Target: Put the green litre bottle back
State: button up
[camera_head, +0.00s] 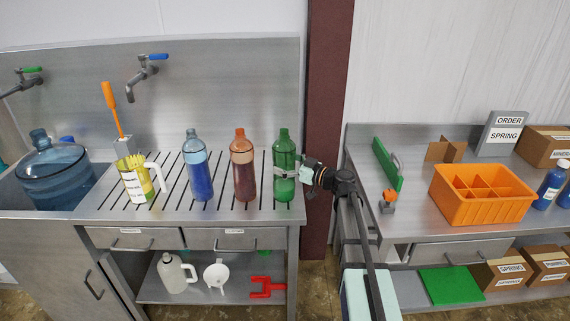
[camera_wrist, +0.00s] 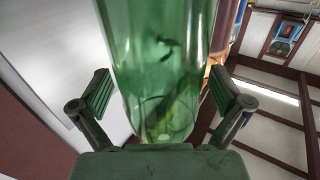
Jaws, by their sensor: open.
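The green litre bottle (camera_head: 284,150) stands upright at the right end of the slotted drain rack (camera_head: 220,207), to the right of a brown bottle (camera_head: 242,165) and a blue bottle (camera_head: 197,168). My gripper (camera_head: 283,172) is at the bottle's lower half, reaching in from the right. In the wrist view, the green bottle (camera_wrist: 160,70) fills the middle between my two open fingers (camera_wrist: 162,95). A gap shows between each finger pad and the bottle. The bottle's far side is hidden.
A yellow measuring jug (camera_head: 133,180) and a large blue water jug (camera_head: 54,172) stand to the left. Beyond a gap, the right bench holds an orange divided crate (camera_head: 482,195), a green board (camera_head: 388,163) and an ORDER SPRING sign (camera_head: 501,134).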

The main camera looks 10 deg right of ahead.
jog(key=shift+r, duration=0.15)
jog(key=shift+s+d, duration=0.25)
jog(key=b+v, duration=0.3)
jog(key=v, duration=0.8)
jog(key=shift+s+d, duration=0.1)
